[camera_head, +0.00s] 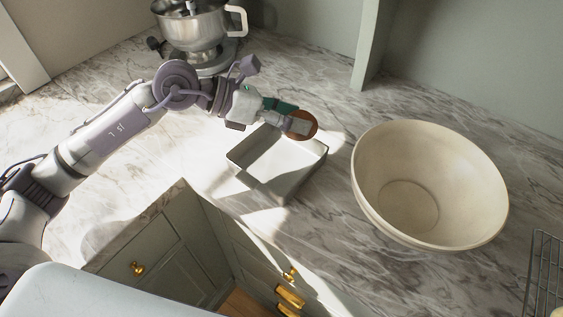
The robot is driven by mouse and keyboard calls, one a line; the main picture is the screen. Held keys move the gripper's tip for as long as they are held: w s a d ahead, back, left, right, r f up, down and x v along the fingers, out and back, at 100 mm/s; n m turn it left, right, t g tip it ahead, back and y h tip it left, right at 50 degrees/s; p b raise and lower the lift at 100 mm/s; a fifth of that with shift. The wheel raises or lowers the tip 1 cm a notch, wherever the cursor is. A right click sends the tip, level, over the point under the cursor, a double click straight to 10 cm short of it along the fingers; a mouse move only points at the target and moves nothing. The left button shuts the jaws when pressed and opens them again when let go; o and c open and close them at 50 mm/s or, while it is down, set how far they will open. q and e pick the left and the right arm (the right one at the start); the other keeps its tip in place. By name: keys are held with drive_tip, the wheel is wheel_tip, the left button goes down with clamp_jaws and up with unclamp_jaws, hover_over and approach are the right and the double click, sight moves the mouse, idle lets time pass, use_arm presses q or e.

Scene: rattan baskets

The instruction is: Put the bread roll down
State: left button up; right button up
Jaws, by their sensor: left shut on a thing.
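The bread roll (303,123) is brown and round. My left gripper (296,122) is shut on it and holds it at the back right corner of a square metal pan (262,188). The fingers cover part of the roll. I cannot tell whether the roll touches the pan's rim or hangs above it. The inside of the pan that I can see is empty. My right gripper is not in view.
A large cream bowl (471,235) stands right of the pan and looks empty. A steel mixer bowl (195,32) stands at the back left. A wire rack (544,275) is at the right edge. The marble counter (330,215) is clear between pan and bowl.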

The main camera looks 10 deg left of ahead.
use_arm(q)
hover_over(291, 161)
wheel_tip(291, 161, down, 4)
drive_tip(key=shift+f, duration=0.25)
wheel_tip(291, 161, down, 4)
drive_tip(key=shift+f+p, duration=0.2)
drive_tip(key=shift+p, duration=0.25)
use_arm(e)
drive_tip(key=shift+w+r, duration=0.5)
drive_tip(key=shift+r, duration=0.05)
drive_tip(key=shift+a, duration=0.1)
use_arm(q)
drive_tip(key=shift+f, duration=0.2)
drive_tip(key=o, duration=0.9)
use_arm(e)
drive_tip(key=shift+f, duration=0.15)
use_arm(q)
drive_tip(key=shift+r, duration=0.1)
